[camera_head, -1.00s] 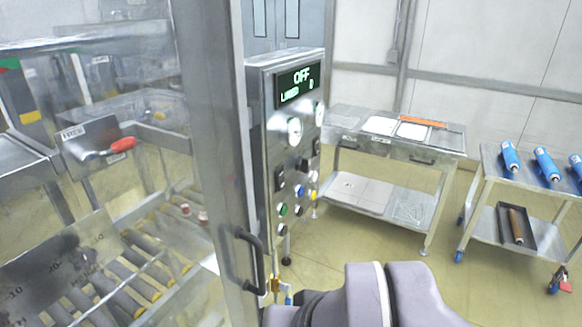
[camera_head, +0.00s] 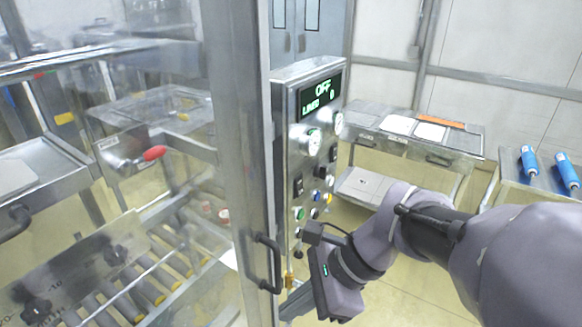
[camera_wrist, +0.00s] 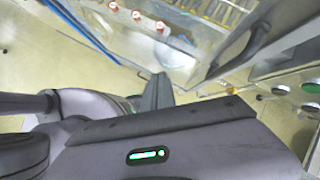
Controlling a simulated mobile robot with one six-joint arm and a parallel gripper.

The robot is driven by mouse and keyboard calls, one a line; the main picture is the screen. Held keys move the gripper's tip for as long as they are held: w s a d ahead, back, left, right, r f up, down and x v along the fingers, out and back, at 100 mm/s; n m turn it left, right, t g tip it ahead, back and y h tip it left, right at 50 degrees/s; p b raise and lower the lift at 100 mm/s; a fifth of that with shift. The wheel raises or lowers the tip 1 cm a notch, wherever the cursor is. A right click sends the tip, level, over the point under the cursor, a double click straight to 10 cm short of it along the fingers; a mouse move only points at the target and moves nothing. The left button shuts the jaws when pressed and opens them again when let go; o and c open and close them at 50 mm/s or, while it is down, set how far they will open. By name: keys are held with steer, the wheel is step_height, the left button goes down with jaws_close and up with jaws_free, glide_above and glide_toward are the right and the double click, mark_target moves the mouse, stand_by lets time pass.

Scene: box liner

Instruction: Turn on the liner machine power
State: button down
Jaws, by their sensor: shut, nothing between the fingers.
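The liner machine's metal control panel (camera_head: 283,130) stands at picture center in the head view. Its display (camera_head: 320,92) reads "OFF" with a "LINED 0" line. Below are round gauges, dark switches (camera_head: 298,185), a green button (camera_head: 299,214) and several small colored knobs. My gripper (camera_head: 294,301) is low beside the panel, below the button rows and apart from them. In the wrist view its fingers (camera_wrist: 158,91) are shut and empty. Part of the panel's button face, with a green button (camera_wrist: 312,87), shows at the right edge there.
A dark door handle (camera_head: 266,263) on the machine's post is close to my gripper. Clear guarding and rollers (camera_head: 150,293) lie left. A steel table (camera_head: 460,146) and a cart with blue cylinders (camera_head: 529,160) stand right. Floor between is open.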

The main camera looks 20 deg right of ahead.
mark_target(301, 193)
steer(key=w+d+r+m+t+y+p, duration=0.1)
steer(key=w+d+m+t, duration=0.4)
steer(key=d+m, duration=0.5)
steer(key=w+d+r+m+t+y+p, duration=0.2)
steer(key=w+d+r+m+t+p, duration=0.2)
steer(key=d+m, duration=0.7)
steer(key=w+m+t, duration=0.1)
steer(key=m, duration=0.4)
steer(key=shift+r+y+p, duration=0.3)
steer(key=shift+r+p, duration=0.05)
steer(key=shift+r, duration=0.05)
steer(key=shift+w+a, duration=0.1)
steer(key=shift+w, duration=0.05)
steer(key=b+x, duration=0.2)
steer(key=x, duration=1.1)
steer(key=shift+w+r, duration=0.1)
steer(key=shift+w, duration=0.05)
steer(key=shift+w+a+b, duration=0.2)
steer(key=shift+w+b, duration=0.1)
